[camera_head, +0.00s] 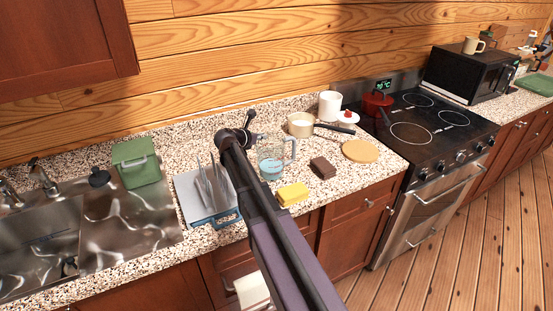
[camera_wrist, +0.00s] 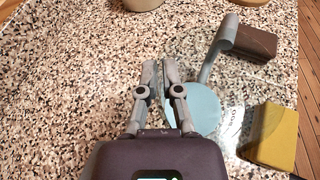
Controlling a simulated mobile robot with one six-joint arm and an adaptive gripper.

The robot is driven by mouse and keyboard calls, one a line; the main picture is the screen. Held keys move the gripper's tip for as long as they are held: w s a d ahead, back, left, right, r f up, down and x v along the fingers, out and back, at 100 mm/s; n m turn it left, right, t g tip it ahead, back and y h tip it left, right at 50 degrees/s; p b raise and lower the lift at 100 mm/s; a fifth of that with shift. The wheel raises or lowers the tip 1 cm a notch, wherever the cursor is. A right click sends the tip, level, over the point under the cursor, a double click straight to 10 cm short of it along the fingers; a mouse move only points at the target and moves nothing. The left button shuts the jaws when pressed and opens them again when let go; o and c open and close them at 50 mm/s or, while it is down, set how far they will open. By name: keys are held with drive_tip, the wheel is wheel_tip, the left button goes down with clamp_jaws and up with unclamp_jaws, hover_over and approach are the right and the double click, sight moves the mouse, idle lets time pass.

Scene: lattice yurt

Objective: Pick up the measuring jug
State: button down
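The measuring jug (camera_head: 271,166) is clear with pale blue in it and stands upright on the speckled counter. Its handle is on the right side in the head view. In the wrist view, the jug (camera_wrist: 203,108) is seen from above, just right of my gripper (camera_wrist: 160,68), with its grey handle pointing up and right. The right finger overlaps the jug's left edge in the picture. My fingertips are close together with nothing seen between them. In the head view my arm passes left of the jug and hides most of the gripper.
A yellow sponge (camera_head: 293,194) and a brown block (camera_head: 322,167) sit close to the jug. A dish rack (camera_head: 208,196) is at left, by a green bin (camera_head: 137,163). A pan (camera_head: 300,124), white canister (camera_head: 329,104) and round board (camera_head: 360,151) stand behind and right.

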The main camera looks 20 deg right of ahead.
drive_tip(key=shift+r, duration=0.15)
idle(0.3)
wheel_tip(320, 180, up, 10)
drive_tip(key=p, duration=1)
drive_tip(key=shift+f, duration=0.2)
